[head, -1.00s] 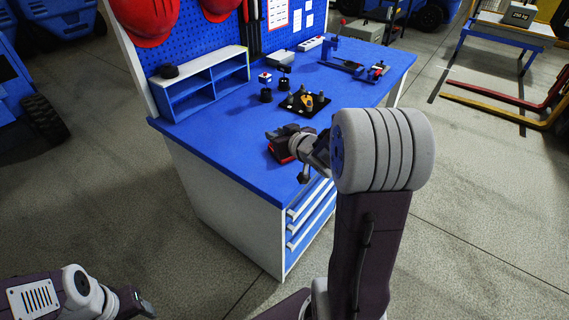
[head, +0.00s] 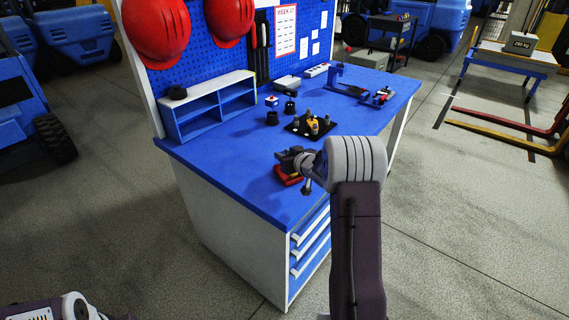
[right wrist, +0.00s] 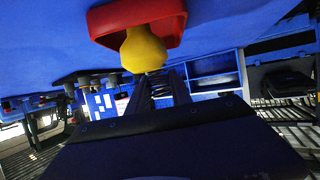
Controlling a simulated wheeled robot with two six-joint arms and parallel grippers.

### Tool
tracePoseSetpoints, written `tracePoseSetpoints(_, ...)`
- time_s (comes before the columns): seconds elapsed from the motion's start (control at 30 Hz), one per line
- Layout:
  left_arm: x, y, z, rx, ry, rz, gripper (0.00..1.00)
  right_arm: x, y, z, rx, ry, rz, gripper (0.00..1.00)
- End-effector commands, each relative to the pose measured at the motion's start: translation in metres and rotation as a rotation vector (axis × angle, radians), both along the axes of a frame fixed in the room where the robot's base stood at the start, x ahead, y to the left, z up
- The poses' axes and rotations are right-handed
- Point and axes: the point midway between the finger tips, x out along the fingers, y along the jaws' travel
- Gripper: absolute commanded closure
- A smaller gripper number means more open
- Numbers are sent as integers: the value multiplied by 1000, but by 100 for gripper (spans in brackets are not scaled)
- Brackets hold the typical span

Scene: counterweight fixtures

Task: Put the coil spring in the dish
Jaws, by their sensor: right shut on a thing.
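The red dish (head: 290,180) stands near the front edge of the blue workbench; it also shows at the top of the right wrist view (right wrist: 103,27). My right gripper (head: 284,157) is at the dish, in front of part of it. In the right wrist view my fingers (right wrist: 160,86) are shut on a smooth-looking yellow piece, which I take for the coil spring (right wrist: 143,52). It overlaps the dish there; I cannot make out coils, or whether it touches the dish. In the head view it is hidden by the gripper. My left gripper is out of view.
A black tray (head: 296,130) with several small pieces, one yellow, lies behind the dish. Dark cups (head: 272,118), a small shelf (head: 212,105) and a blue fixture (head: 346,90) stand further back. The bench top left of the dish is clear.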

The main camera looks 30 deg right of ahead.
Motion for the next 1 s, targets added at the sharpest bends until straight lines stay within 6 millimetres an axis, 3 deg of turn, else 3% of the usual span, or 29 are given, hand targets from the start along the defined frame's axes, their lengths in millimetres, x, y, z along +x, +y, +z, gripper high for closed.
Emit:
tracePoseSetpoints(0.03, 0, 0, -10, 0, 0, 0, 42, 0, 0, -17, 3, 3, 0, 100)
tracePoseSetpoints(0.1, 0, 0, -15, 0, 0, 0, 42, 0, 0, -28, 2, 2, 0, 100)
tracePoseSetpoints(0.37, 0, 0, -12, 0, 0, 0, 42, 0, 0, -28, 1, 2, 0, 100)
tracePoseSetpoints(0.83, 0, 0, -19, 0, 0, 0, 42, -2, 1, -45, 4, 15, 0, 100)
tracePoseSetpoints(0.87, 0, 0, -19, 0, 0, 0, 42, -3, 1, -45, 4, 16, 0, 69)
tracePoseSetpoints(0.9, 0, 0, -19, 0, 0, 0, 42, -3, 1, -46, 4, 17, 1, 58)
tracePoseSetpoints(0.93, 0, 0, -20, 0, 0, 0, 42, -3, 1, -46, 4, 18, 1, 53)
tracePoseSetpoints(1.0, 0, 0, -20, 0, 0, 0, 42, -3, 2, -46, 4, 18, 1, 53)
